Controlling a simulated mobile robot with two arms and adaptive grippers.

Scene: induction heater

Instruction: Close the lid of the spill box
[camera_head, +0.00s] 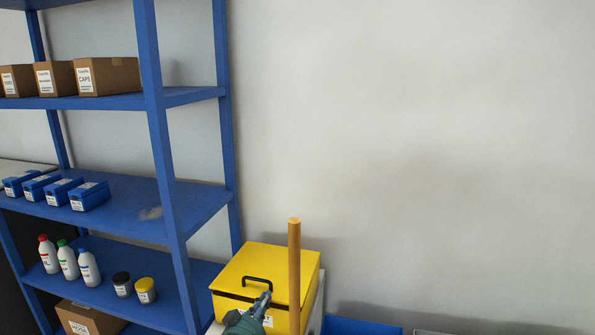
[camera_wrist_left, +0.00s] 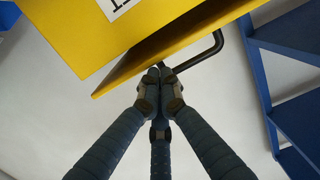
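The yellow spill box (camera_head: 238,306) stands at the bottom centre of the head view, and its front also shows in the left wrist view (camera_wrist_left: 60,30). Its lid (camera_head: 270,263) is slightly raised, with a dark gap along the front edge. A black handle (camera_head: 257,279) sits on the lid and shows beside the fingertips in the wrist view (camera_wrist_left: 217,43). My left gripper (camera_head: 266,296) is at the lid's front edge, by one end of the handle. Its fingers meet at the tips (camera_wrist_left: 160,70). I cannot tell whether they pinch anything. My right gripper is not in view.
A wooden post (camera_head: 294,270) rises upright in front of the box's right part. A blue shelf unit (camera_head: 130,208) with bottles, jars and boxes stands close on the left. A blue object (camera_head: 360,327) lies low to the right. The wall behind is bare.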

